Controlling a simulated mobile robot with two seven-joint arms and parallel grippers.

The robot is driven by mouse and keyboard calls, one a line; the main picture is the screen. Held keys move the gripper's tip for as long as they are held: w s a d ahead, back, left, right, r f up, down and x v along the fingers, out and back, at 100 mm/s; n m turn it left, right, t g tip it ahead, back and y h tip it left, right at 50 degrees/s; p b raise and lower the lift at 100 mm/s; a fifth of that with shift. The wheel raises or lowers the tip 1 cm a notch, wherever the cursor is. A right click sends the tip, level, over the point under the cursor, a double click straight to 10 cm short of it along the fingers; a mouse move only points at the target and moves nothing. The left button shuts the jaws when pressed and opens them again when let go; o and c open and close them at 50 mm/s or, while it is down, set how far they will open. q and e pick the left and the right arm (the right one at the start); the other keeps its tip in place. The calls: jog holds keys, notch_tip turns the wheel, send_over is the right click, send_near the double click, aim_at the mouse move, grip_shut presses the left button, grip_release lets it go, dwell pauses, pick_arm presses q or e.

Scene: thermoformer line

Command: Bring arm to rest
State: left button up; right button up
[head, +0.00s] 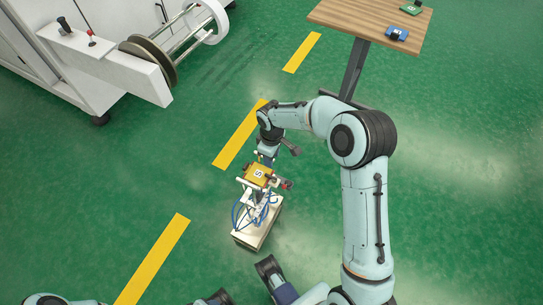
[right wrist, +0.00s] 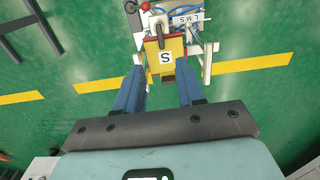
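My right arm comes in from the right of the head view and bends left and down. Its right gripper (head: 268,155) is over a yellow block marked S (head: 258,174). In the right wrist view the two blue fingers (right wrist: 158,72) are spread apart. The yellow block (right wrist: 173,46) lies at and just beyond the fingertips, with a gap at its left side; I cannot tell whether the right finger touches it. Dark and blue parts at the bottom edge of the head view may be my left gripper, mostly cut off.
The yellow block sits on a white fixture with blue hoses (head: 257,222). A machine with a roll (head: 105,65) stands at upper left. A wooden table (head: 360,22) with a blue and a green item is at upper right. Green floor with yellow stripes is otherwise open.

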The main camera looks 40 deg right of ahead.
jog(key=s+a+f+m+y+p, duration=0.35)
jog(key=s+a+f+p, duration=0.45)
jog(key=s+a, duration=0.35)
pick_arm(q)
notch_tip(320, 180, up, 14)
jog(key=s+g+p, duration=0.1)
jog(key=p, duration=0.6)
jog(key=shift+s+d+r, duration=0.2)
jog(key=shift+d+r, duration=0.05)
jog(key=shift+d, duration=0.2)
pick_arm(e)
jog(key=s+a+r+m, duration=0.1)
jog(key=s+a+m, duration=0.1)
jog(key=s, duration=0.6)
jog(key=s+a+r+m+g, duration=0.1)
jog(key=s+a+m, duration=0.2)
jog(key=s, duration=0.4)
jog(key=shift+s+a+m, duration=0.15)
jog(key=shift+s+m, duration=0.25)
jog(key=shift+m, duration=0.15)
